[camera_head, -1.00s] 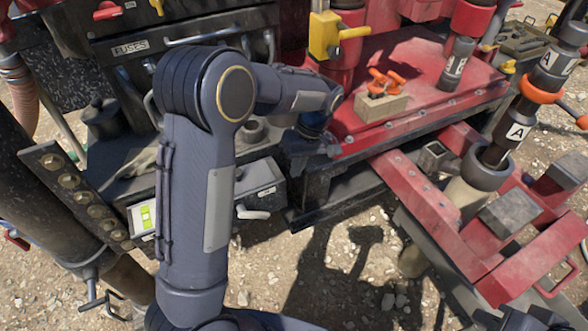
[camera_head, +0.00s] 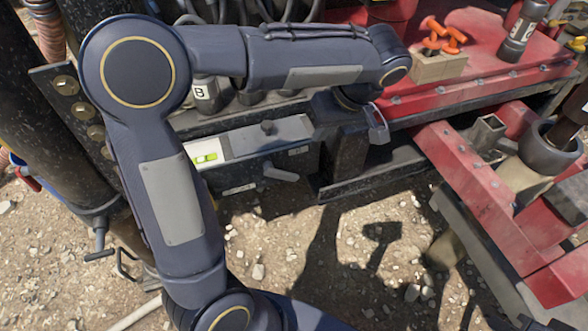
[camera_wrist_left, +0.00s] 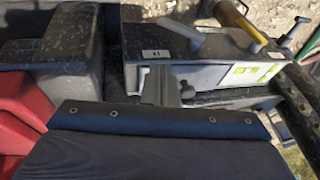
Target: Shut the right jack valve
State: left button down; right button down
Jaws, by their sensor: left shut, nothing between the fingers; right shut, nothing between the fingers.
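The valve box (camera_head: 245,140) is grey, with a green-marked label at its left end in the head view. A pale valve handle (camera_head: 280,172) sticks out of its front, below a small label near the right end. In the left wrist view the same handle (camera_wrist_left: 180,30) lies beyond the box's top edge, by a small white label. My left gripper (camera_head: 350,120) is shut and empty, beside the right end of the box and above the handle's level. It appears apart from the handle. The arm hides part of the panel behind. My right gripper is not in view.
A red deck with a wooden block (camera_head: 440,66) holding orange-handled pieces lies to the right. Red beams (camera_head: 480,185) stand at the lower right. A dark post with bolts (camera_head: 85,115) is at the left. The gravel in front of the box is open.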

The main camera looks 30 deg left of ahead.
pick_arm(q)
jog(key=b, duration=0.4)
send_near(281, 171)
jog(key=w+f, duration=0.4)
jog(key=f, duration=0.1)
jog(key=shift+d+f, duration=0.1)
jog(key=shift+d, duration=0.1)
jog(key=shift+s+a+f, duration=0.5)
jog(key=shift+s+f, duration=0.15)
jog(key=shift+f, duration=0.15)
jog(key=shift+s+a+f, duration=0.2)
jog(key=shift+s+f, duration=0.05)
jog(key=shift+f, duration=0.1)
